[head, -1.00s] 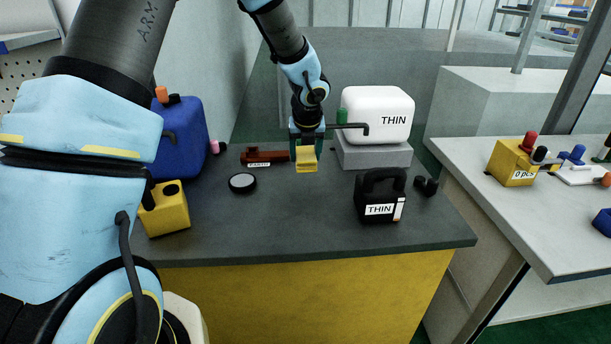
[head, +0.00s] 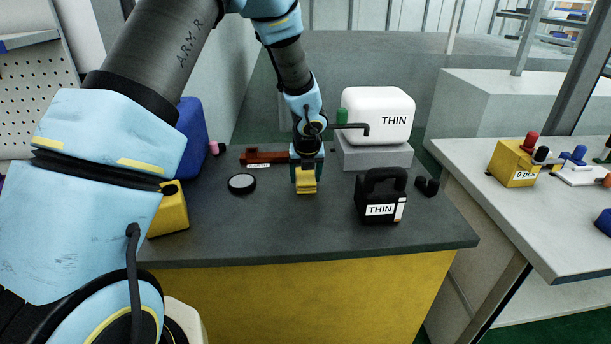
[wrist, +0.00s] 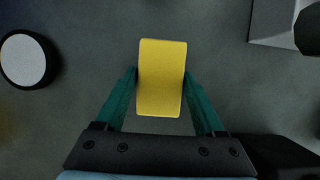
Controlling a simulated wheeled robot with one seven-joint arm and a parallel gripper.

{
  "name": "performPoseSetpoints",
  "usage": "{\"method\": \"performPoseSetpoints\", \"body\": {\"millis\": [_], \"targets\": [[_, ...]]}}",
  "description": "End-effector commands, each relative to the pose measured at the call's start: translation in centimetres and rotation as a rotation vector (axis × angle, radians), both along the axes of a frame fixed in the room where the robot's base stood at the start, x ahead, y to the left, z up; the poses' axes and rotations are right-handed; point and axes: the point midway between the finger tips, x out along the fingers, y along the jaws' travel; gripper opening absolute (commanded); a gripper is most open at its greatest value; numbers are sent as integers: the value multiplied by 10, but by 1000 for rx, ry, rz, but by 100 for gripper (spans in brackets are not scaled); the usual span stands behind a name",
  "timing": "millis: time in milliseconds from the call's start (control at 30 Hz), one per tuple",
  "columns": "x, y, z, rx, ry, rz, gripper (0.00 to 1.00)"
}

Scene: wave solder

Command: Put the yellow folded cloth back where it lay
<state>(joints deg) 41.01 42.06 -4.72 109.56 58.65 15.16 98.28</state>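The yellow folded cloth (head: 306,182) is between the fingers of my gripper (head: 306,172), over the middle of the dark bench top. In the wrist view the cloth (wrist: 161,78) is a plain yellow block, and the green fingers of my gripper (wrist: 161,75) press on its left and right sides. My gripper points down and is shut on the cloth. The cloth is low over the bench; I cannot tell whether its underside touches the top.
Left of the cloth lies a round black-rimmed white disc (head: 242,183), with a red-brown labelled item (head: 264,157) behind. Right stands a black THIN can (head: 380,198). A white THIN container (head: 378,114) with a tap sits on a grey block (head: 375,154). The bench front (head: 300,240) is clear.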

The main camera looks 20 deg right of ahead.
Motion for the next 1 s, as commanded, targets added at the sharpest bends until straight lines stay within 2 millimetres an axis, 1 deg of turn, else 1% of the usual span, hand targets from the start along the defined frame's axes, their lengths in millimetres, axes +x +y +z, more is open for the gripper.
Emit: {"method": "performPoseSetpoints", "body": {"millis": [33, 200, 433, 567, 667, 1000], "targets": [[0, 0, 0, 0, 0, 0, 78], [0, 0, 0, 0, 0, 0, 97], [0, 0, 1, 0, 0, 0, 97], [-1, 0, 7, -2, -1, 1, 97], [-6, 2, 21, -3, -1, 1, 97], [-31, 10, 86, -3, -2, 1, 97]]}}
